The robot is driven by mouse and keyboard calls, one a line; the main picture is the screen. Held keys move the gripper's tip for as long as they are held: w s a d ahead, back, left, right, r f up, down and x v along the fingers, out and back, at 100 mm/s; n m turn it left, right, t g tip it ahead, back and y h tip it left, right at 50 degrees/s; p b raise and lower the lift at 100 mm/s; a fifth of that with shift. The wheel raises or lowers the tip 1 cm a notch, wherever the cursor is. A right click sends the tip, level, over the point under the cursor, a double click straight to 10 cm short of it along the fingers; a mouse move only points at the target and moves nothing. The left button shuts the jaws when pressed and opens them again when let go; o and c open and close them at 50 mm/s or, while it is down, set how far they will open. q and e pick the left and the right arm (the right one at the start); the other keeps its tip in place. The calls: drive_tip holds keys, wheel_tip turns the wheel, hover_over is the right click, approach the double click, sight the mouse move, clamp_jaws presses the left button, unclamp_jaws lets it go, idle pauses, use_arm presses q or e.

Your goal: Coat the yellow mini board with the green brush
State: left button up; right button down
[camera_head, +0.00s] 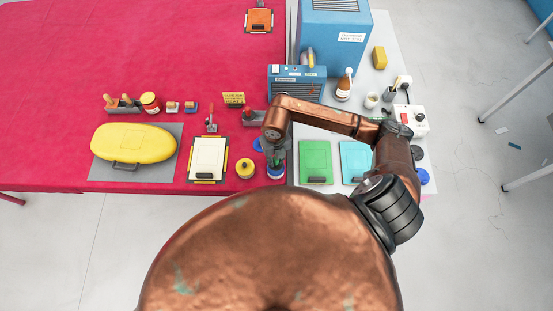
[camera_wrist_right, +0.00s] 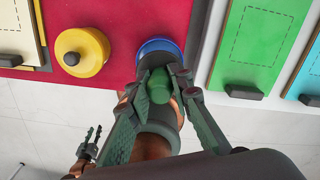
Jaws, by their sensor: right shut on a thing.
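The rounded yellow board (camera_head: 133,143) lies on a grey mat (camera_head: 104,173) at the left of the red table, with a dark handle at its front edge. My right gripper (camera_head: 275,158) is far to its right, above a blue-rimmed pot (camera_head: 276,174) by the red table's right edge. In the right wrist view its fingers are closed around the green brush handle (camera_wrist_right: 159,86). The blue rim (camera_wrist_right: 160,46) shows just beyond the handle. The brush's bristles are hidden. My left gripper (camera_wrist_right: 92,142) shows small at the lower left there; its opening is unclear.
A cream panel (camera_head: 208,158) and a yellow lidded pot (camera_head: 245,168) stand between the board and my right gripper. Green (camera_head: 316,160) and cyan (camera_head: 355,160) panels lie on the white table. A red can (camera_head: 150,102) and small tools stand behind the board.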

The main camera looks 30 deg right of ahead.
drive_tip(key=shift+f+b, duration=0.55)
drive_tip(key=shift+f, duration=0.05)
idle(1.5)
drive_tip(key=shift+r+p, duration=2.25)
drive_tip(key=shift+r, duration=1.35)
